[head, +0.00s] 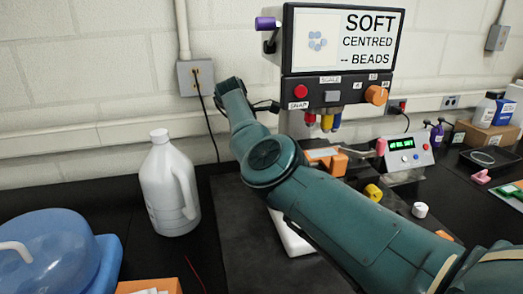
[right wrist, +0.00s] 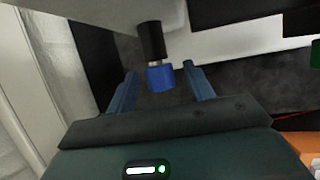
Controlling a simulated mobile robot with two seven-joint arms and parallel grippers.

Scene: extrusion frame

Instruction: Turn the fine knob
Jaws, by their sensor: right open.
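A blue knob (right wrist: 160,77) on a black, silver-collared stem shows in the right wrist view, between the two fingers of my right gripper (right wrist: 160,71). The fingers are apart, with a gap on each side of the knob. Which knob is the fine one cannot be read. In the head view my right arm crosses from the lower right to the left of the instrument (head: 330,92), whose screen (head: 370,40) reads "SOFT CENTRED -- BEADS". My arm hides the instrument's lower part, and the blue knob is not seen there. My left gripper is not in view.
A white jug (head: 170,185) stands left of my right arm. A purple knob (head: 267,23) and an orange knob (head: 376,95) are on the instrument. A control box (head: 406,157) with a green display stands to the right. A blue container (head: 45,255) is at lower left.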

